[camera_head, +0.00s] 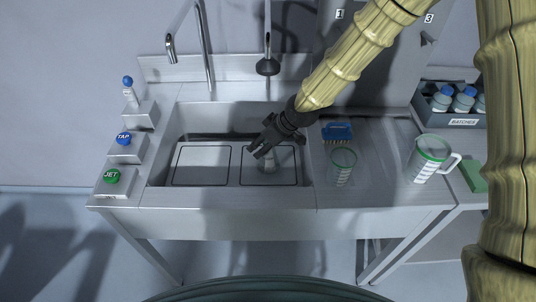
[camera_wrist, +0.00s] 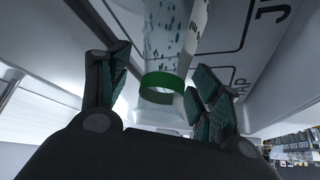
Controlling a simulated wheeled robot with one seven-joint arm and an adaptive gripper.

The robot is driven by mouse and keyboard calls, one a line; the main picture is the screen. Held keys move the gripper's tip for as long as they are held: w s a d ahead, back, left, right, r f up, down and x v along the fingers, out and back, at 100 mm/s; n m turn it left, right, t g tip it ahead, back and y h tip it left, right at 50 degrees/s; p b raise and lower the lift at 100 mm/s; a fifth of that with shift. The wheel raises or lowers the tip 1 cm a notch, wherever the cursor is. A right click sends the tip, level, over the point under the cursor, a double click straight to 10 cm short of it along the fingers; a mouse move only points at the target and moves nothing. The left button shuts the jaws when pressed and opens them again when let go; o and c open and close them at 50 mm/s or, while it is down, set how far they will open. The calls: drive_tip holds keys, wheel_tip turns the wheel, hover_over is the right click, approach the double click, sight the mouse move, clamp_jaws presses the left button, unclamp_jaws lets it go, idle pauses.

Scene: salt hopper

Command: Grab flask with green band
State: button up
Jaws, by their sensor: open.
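A clear flask with a green band (camera_wrist: 163,82) stands out in the wrist view, dark speckles on its glass. It lies between the two fingers of my gripper (camera_wrist: 160,70), which are spread apart. The right finger looks very close to the flask; I cannot tell whether it touches. In the head view my gripper (camera_head: 263,151) reaches down into the right part of the sink. The flask (camera_head: 268,165) shows there just below the fingers, mostly hidden by them.
The steel sink (camera_head: 163,150) has marked floor panels. A green-rimmed beaker (camera_head: 341,168), a blue brush (camera_head: 337,131) and a green-rimmed jug (camera_head: 427,162) stand on the right counter. JET (camera_head: 111,176) and TAP (camera_head: 124,138) buttons line the left. Taps (camera_head: 170,48) rise behind.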

drive_tip(key=shift+w+f, duration=0.1)
drive_tip(key=shift+c, duration=0.9)
clamp_jaws()
